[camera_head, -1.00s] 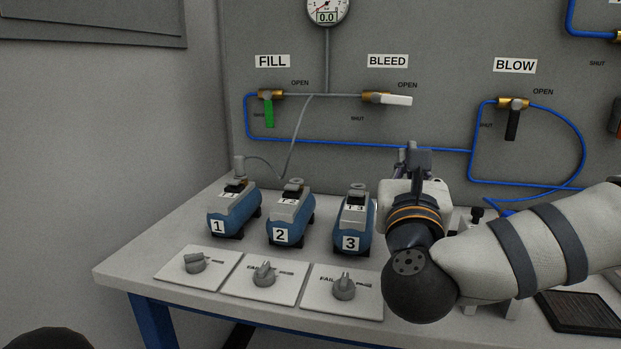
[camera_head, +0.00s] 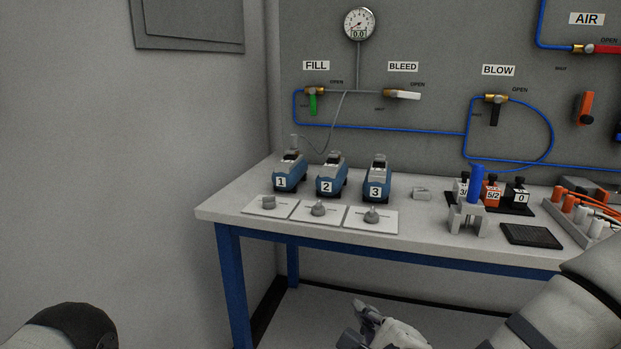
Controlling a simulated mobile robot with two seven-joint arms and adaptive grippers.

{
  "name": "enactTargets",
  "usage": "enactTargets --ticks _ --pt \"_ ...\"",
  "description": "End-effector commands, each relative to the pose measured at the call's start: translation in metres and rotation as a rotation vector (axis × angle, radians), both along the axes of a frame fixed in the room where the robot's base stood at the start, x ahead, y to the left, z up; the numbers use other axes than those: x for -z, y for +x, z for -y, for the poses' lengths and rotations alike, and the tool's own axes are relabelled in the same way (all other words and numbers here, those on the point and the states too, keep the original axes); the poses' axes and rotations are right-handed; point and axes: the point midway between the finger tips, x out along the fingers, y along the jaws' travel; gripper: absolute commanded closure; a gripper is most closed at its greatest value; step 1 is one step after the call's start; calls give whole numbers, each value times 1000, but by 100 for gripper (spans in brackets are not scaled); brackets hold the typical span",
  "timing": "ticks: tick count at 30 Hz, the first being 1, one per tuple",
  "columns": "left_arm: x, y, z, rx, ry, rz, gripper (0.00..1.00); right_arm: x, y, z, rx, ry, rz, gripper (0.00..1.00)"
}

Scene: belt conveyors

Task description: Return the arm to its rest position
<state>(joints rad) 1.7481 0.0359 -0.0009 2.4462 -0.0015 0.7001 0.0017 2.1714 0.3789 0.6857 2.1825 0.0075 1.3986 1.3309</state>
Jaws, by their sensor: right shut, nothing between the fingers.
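My right arm (camera_head: 560,315) comes in at the lower right, below and in front of the workbench. My right gripper (camera_head: 368,328) hangs low near the bottom edge of the view, apart from the bench. Its fingers are together and hold nothing. Part of my left arm (camera_head: 70,327) shows as a dark rounded joint at the bottom left. My left gripper is outside the view.
The white workbench (camera_head: 420,228) on blue legs carries blue units 1 (camera_head: 290,172), 2 (camera_head: 331,176) and 3 (camera_head: 376,178), with knob plates before them. A blue cylinder (camera_head: 476,183) on a grey stand and a dark pad (camera_head: 531,235) lie right. Floor before the bench is open.

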Motion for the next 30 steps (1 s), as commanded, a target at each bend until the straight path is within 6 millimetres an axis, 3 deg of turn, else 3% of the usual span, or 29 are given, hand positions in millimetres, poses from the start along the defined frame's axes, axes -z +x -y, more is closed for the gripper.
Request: enactTargets --ticks 3,5,7,9,11,12,15,18,21,30 --pt "-9 7 0 -1 0 24 54 84 -73 -6 -276 -350 -207 100" --pt "-13 10 0 -1 1 36 54 123 -118 -1 -445 -522 -307 100" --pt "-16 14 0 -1 0 49 54 161 -175 12 -659 -700 -416 100" --pt "-20 18 0 -2 0 64 54 189 -236 32 -894 -856 -515 100" --pt "-24 22 0 -2 1 75 54 204 -287 52 -1100 -962 -587 100" --pt "-26 24 0 -3 0 82 54 210 -319 67 -1236 -1017 -628 100" --pt "-29 28 0 -3 0 96 54 212 -383 100 -1525 -1100 -700 100" --pt "-31 30 0 -3 0 103 54 208 -421 122 -1715 -1128 -735 100" --pt "-32 30 0 -3 0 104 54 206 -437 131 -1799 -1133 -747 100" --pt "-31 29 0 -4 0 102 54 206 -438 132 -1807 -1132 -748 100"
